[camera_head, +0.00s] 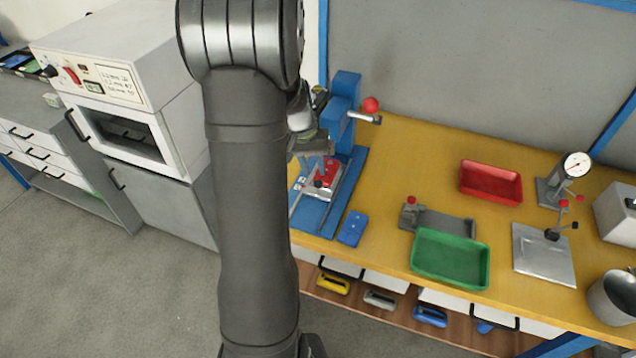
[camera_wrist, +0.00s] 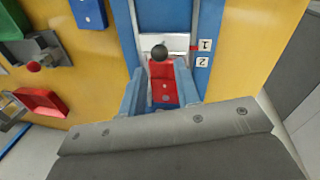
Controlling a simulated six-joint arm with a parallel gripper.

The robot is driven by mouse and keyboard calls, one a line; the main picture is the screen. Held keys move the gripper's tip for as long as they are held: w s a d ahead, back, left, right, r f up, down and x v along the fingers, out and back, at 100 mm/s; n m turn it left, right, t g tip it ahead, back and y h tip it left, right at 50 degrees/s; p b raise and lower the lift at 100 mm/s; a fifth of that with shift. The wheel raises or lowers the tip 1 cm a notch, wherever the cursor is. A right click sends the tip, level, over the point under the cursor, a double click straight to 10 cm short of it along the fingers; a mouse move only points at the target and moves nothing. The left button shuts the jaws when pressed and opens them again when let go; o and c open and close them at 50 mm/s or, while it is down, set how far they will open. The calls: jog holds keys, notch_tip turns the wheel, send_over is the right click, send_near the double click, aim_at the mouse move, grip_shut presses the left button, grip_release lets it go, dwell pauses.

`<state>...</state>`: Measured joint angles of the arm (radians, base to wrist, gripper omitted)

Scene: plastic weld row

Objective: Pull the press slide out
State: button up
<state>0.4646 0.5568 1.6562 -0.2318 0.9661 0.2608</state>
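The blue press (camera_head: 343,105) stands at the left end of the yellow bench, with a red-balled lever. Its slide carries a red block (camera_head: 327,174), which also shows in the wrist view (camera_wrist: 163,86), and a pale metal plate (camera_wrist: 150,42). A dark round knob (camera_wrist: 159,52) shows just past the block. My gripper (camera_wrist: 160,72) has its two blue fingers apart, one to each side of the red block, and points down over the slide. Whether the fingers touch the block cannot be told. In the head view my arm hides part of the gripper and press.
Labels 1 and 2 (camera_wrist: 203,53) sit beside the slide on the blue base. A small blue block (camera_head: 352,229), a grey fixture (camera_head: 440,222), a green tray (camera_head: 450,260) and a red tray (camera_head: 490,182) lie to the right. A white oven cabinet (camera_head: 120,90) stands left.

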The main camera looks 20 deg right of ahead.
aim_at(318, 183)
jog(key=f, duration=0.4)
jog(key=d+f, duration=0.1)
jog(key=f, duration=0.1)
jog(key=shift+s+f, duration=0.25)
jog(key=shift+s, duration=0.1)
grip_shut()
